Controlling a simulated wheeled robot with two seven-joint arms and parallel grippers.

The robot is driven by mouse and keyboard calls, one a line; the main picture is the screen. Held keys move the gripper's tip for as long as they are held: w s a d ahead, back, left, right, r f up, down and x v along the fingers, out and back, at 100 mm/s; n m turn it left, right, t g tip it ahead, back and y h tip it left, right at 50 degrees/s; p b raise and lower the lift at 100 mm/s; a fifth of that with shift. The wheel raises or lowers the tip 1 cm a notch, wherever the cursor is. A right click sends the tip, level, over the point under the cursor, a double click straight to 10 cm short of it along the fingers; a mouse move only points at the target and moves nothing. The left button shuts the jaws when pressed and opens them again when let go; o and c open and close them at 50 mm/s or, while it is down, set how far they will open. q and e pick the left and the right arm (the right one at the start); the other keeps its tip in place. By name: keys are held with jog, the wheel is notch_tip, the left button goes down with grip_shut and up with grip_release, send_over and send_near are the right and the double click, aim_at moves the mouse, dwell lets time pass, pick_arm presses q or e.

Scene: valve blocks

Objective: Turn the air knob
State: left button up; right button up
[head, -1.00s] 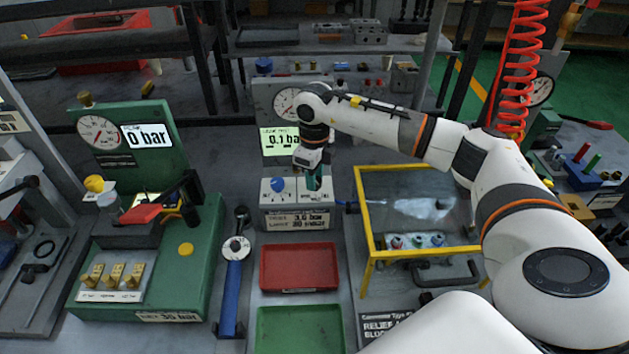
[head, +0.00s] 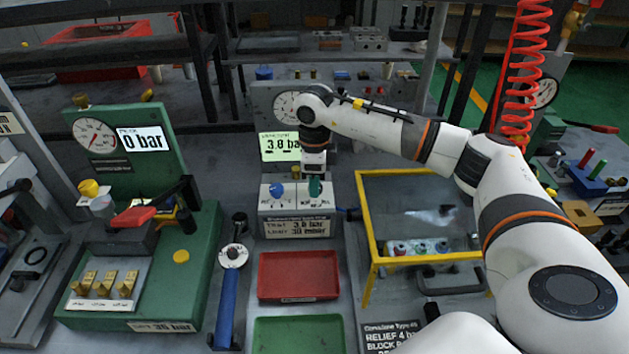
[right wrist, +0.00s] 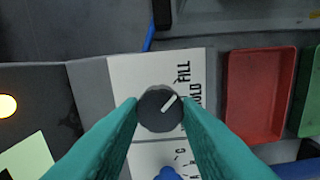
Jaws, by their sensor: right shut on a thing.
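The air knob (right wrist: 158,112) is a dark round knob with a white pointer. In the right wrist view its pointer aims up and right, toward the printed FILL and HOLD lettering. My right gripper (right wrist: 160,108) has its two teal fingers shut on opposite sides of the knob. In the head view my right gripper (head: 315,187) is over the right half of the control box (head: 297,227), hiding the knob. A blue knob (head: 276,190) sits to its left and also shows in the right wrist view (right wrist: 168,174). The display (head: 281,146) behind reads about 3.8 bar. My left gripper is not in view.
A red tray (head: 299,275) and a green tray (head: 297,332) lie in front of the control box. A yellow-framed clear guard (head: 365,240) stands close on the right. A green test stand (head: 196,270) and a blue-handled tool (head: 229,300) are on the left.

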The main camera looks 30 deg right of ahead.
jog(key=shift+r, duration=0.15)
jog(key=o, duration=1)
notch_tip(320, 180, up, 12)
jog(key=shift+f+b, duration=0.1)
jog(key=shift+b, duration=0.75)
